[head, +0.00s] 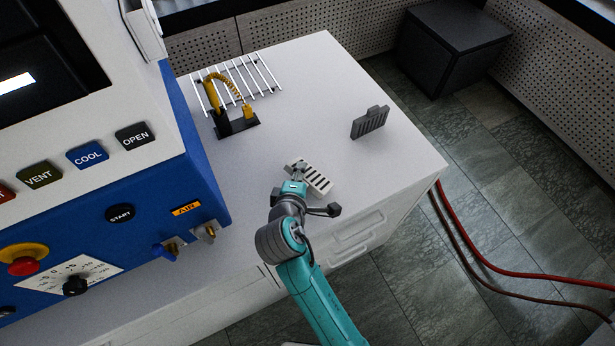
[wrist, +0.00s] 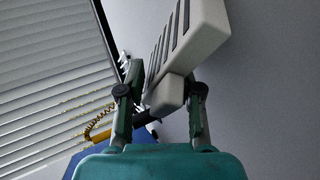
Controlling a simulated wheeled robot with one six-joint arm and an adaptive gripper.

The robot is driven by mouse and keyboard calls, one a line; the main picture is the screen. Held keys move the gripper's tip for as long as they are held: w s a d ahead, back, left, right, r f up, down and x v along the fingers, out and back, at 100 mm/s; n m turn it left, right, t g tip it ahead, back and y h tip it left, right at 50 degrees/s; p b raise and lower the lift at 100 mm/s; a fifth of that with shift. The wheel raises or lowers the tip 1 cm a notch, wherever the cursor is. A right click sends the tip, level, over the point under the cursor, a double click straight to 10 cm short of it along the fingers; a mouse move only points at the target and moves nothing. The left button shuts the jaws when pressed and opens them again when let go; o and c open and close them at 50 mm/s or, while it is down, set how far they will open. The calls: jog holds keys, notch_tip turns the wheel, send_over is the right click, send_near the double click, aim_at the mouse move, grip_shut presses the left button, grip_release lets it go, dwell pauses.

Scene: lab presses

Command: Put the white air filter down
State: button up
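The white air filter (head: 316,179), a slatted block with dark slots, shows at my gripper (head: 297,172) over the front part of the white bench top. In the wrist view the filter (wrist: 192,38) extends up and to the right, tilted, beyond the fingers. Its small end tab sits between the two fingers of my gripper (wrist: 163,88), which look closed on it. I cannot tell whether the filter's underside touches the bench.
A dark grey filter (head: 370,122) stands upright to the right on the bench top (head: 310,75). A white wire rack (head: 262,72) and a black holder with a yellow coiled cord (head: 238,128) are behind. The blue press (head: 190,150) is left. Bare bench surrounds the filter.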

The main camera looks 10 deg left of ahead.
jog(key=shift+v, duration=2.2)
jog(key=shift+r, duration=0.1)
notch_tip(320, 180, up, 7)
jog(key=s, duration=0.2)
jog(key=shift+s, duration=0.35)
jog(key=shift+r, duration=0.1)
